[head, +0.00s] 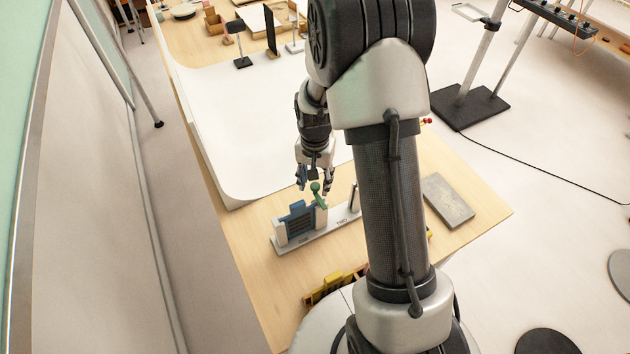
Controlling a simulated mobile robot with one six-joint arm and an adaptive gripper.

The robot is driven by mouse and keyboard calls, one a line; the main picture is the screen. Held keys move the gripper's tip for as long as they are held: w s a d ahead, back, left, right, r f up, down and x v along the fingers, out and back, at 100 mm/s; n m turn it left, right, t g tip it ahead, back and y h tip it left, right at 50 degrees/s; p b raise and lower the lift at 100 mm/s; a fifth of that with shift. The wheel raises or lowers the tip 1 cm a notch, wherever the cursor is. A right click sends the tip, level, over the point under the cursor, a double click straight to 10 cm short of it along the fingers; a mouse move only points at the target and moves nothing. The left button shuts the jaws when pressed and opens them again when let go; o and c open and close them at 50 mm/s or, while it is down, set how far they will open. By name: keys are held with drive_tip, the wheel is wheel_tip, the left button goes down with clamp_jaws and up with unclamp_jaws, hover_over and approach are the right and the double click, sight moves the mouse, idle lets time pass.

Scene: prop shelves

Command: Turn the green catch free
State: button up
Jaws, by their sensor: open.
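The green catch (316,189) is a small knobbed piece at the right end of a blue part (297,222). The blue part stands between light posts on a pale base strip (318,232) on the wooden table. My gripper (314,186) is just above and behind the catch, pointing down, with its fingers apart. The catch shows close to the fingers; I cannot tell whether they touch it. My arm hides part of the base strip's right side.
A grey plate (448,200) lies on the table (482,212) to the right. A yellow and dark object (335,285) lies near the front edge. A white curved sheet (240,120) covers the table behind. My arm blocks the middle.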

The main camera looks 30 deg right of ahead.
sight(315, 186)
wheel_tip(315, 186, up, 11)
drive_tip(key=shift+r, duration=0.2)
idle(0.6)
